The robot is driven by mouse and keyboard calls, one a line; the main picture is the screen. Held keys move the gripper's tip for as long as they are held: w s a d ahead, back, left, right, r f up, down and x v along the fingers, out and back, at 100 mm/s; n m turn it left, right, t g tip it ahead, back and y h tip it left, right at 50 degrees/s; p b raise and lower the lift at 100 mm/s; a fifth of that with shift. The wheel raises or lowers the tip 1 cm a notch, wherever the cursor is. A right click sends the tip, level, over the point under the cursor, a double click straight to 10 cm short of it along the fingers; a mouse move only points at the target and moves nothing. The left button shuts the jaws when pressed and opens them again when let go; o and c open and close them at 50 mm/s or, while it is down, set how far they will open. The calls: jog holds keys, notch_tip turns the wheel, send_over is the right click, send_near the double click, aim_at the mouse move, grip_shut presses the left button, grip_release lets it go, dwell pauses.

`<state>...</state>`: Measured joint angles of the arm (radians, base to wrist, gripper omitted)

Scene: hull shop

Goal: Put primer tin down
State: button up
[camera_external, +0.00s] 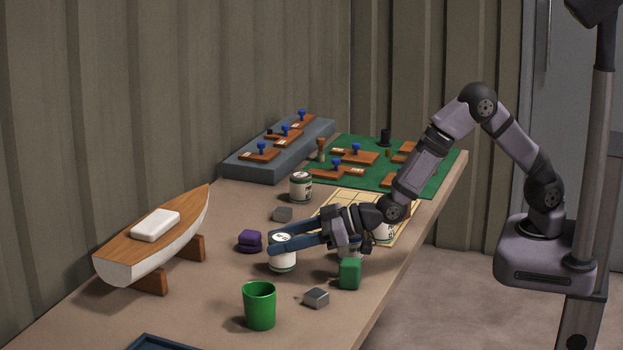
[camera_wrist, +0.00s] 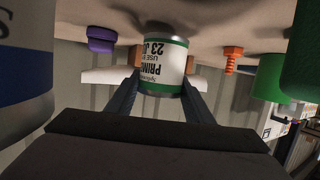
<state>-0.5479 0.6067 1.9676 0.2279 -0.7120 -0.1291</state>
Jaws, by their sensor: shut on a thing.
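The primer tin (camera_external: 283,263) is a small white can near the middle of the table, between the boat hull and the green block. My gripper (camera_external: 274,247) is shut on it, with one finger on each side of its upper part. The tin looks upright, with its base at or very close to the tabletop; I cannot tell if it touches. In the wrist view the tin (camera_wrist: 165,62) shows its printed label and green band between the two fingertips (camera_wrist: 160,84), against an upside-down table.
A purple object (camera_external: 249,241) lies just left of the tin. A green cup (camera_external: 260,305), a green block (camera_external: 349,273) and a grey block (camera_external: 316,298) stand nearer the front. The hull (camera_external: 150,245) is at left. Another tin (camera_external: 301,187) stands behind.

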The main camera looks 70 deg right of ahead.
jog(key=shift+f, duration=0.7)
jog(key=shift+f, duration=0.1)
jog(key=shift+f, duration=0.1)
jog(key=o, duration=1.4)
jog(key=b+v, duration=0.1)
jog(key=v, duration=1.1)
jog(key=shift+d, duration=0.1)
jog(key=shift+w+r, duration=0.1)
jog(key=shift+r, duration=0.1)
